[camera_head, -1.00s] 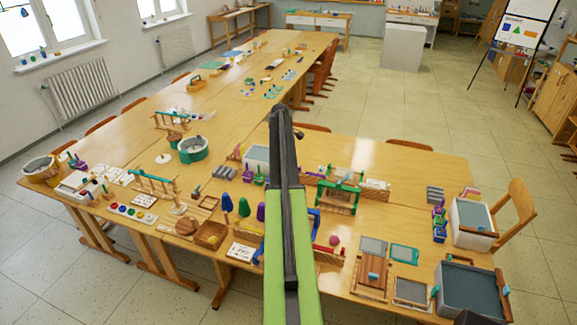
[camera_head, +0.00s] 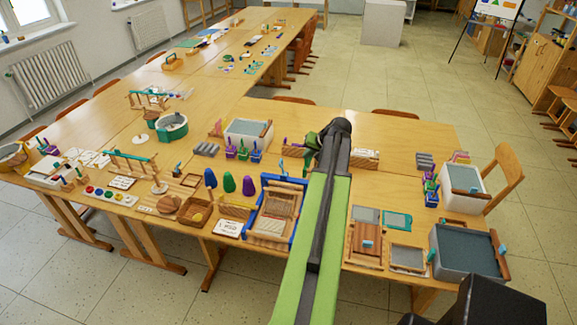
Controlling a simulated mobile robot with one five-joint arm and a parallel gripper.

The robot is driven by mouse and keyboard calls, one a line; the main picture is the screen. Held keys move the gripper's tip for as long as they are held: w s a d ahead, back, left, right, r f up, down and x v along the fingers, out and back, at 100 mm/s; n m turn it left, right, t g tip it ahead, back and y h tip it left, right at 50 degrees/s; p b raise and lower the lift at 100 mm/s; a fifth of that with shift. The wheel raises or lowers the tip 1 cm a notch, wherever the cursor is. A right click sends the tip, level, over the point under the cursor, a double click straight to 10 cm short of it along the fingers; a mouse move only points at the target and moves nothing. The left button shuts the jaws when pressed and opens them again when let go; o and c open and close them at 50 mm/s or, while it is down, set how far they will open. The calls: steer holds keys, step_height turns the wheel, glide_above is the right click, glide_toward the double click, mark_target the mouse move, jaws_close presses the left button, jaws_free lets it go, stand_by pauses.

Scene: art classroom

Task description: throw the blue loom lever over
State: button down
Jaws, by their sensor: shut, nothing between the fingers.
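The blue loom (camera_head: 292,232) lies on the near table, left of my arm. It has a blue rectangular frame around a light wooden and woven middle. A short blue upright stands at its far right corner, close to my arm. I cannot tell for sure which part is the lever. My green and black arm reaches forward just right of the loom and covers some of the table behind it. My gripper's fingers cannot be made out and seem hidden behind the arm's dark far end.
Frames (camera_head: 407,257) and a grey tub (camera_head: 467,252) lie to the right. The table's front edge is close.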

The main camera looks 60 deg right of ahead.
steer(key=w+f+b, duration=0.7)
steer(key=w+f, duration=0.1)
steer(key=w, duration=0.2)
steer(key=shift+d+b, duration=0.4)
steer(key=shift+w, duration=0.1)
